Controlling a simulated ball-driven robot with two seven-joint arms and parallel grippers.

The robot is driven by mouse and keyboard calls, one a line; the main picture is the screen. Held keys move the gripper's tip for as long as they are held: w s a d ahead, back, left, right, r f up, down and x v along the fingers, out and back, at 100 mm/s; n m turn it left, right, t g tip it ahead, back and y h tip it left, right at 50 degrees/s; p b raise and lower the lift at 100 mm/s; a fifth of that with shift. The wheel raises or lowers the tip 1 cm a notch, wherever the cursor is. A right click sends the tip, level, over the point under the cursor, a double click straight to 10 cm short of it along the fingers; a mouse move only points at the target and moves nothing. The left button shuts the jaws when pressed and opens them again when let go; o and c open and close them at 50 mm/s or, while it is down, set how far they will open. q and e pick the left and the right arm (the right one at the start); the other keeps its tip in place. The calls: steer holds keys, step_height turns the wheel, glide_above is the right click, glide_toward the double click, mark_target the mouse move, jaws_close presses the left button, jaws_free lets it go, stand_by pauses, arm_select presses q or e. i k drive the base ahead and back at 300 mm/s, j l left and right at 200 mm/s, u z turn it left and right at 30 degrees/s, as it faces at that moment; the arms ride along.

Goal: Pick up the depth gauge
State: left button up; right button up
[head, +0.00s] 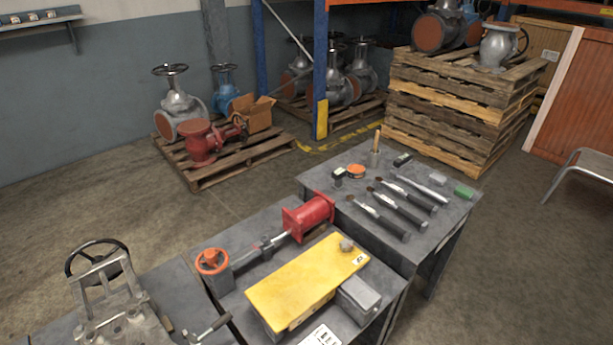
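I cannot tell for sure which item is the depth gauge. Small tools lie on the grey table at the right (432,222). Among them are a small dark piece with a pale face (338,176) near the left edge and a small black device (402,159) near the back edge. Several dark cylindrical tools with pale labels (400,208) lie side by side, with a slim silver one (422,187) beyond them. Neither of my grippers shows in the head view.
An orange round item (356,171), a cup with a wooden handle (375,155) and a green block (464,192) share that table. The nearer bench carries a yellow box (305,283) and a red flanged part (308,217). Pallets with valves (228,165) stand behind; floor between is clear.

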mark_target(338, 174)
steer(key=i+l+u, duration=0.15)
steer(key=l+u, duration=0.2)
steer(key=l, duration=0.55)
steer(key=l+u, duration=0.35)
steer(key=l, duration=0.6)
steer(key=i, duration=0.05)
